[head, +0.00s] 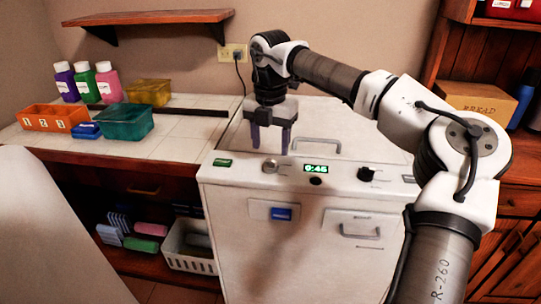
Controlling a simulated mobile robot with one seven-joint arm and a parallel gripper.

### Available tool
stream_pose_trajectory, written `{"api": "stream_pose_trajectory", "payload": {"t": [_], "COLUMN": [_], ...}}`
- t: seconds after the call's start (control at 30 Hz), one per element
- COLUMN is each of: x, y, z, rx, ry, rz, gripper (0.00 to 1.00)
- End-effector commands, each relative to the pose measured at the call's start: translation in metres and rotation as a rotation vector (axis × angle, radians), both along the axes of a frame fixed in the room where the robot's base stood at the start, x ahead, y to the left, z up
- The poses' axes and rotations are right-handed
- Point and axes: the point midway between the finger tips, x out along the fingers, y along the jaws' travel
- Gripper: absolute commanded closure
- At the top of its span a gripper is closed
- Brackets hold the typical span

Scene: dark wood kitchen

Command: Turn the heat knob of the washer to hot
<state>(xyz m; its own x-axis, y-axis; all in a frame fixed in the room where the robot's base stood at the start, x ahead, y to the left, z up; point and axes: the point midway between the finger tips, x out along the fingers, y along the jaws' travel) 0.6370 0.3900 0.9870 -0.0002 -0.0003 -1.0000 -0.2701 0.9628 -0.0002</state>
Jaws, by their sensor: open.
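The white washer (225,185) stands in front of me. Its top front panel carries a silver knob (270,166) on the left and a black knob (366,174) on the right. A green lit display (316,169) between them reads 0:45. The knob markings are too small to read, so I cannot tell which is the heat knob or its setting. My gripper (271,149) is open and empty, its two fingers pointing down. In the picture it is just above the silver knob; I cannot tell whether it touches anything.
A bar handle (316,146) is on the washer top, right of my gripper. A tiled counter (180,135) on the left holds bottles, an orange box (50,120) and a teal bin (125,125). A wooden shelf (150,18) hangs above. A wooden cabinet with a cardboard box (477,99) stands right.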

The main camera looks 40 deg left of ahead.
Motion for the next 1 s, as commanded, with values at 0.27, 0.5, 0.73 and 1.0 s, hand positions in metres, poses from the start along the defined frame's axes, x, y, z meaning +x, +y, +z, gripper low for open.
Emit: {"api": "stream_pose_trajectory", "payload": {"t": [0.27, 0.5, 0.73, 1.0], "x": [0.0, 0.0, 0.0, 0.0], "y": [0.001, 0.0, 0.0, 0.0], "z": [0.062, 0.088, 0.091, 0.09], "rx": [0.003, 0.001, 0.0, 0.0], "ry": [-0.002, -0.001, 0.0, 0.0], "rz": [-0.002, 0.0, 0.0, 0.0], "gripper": [0.44, 0.44, 0.44, 0.44]}}
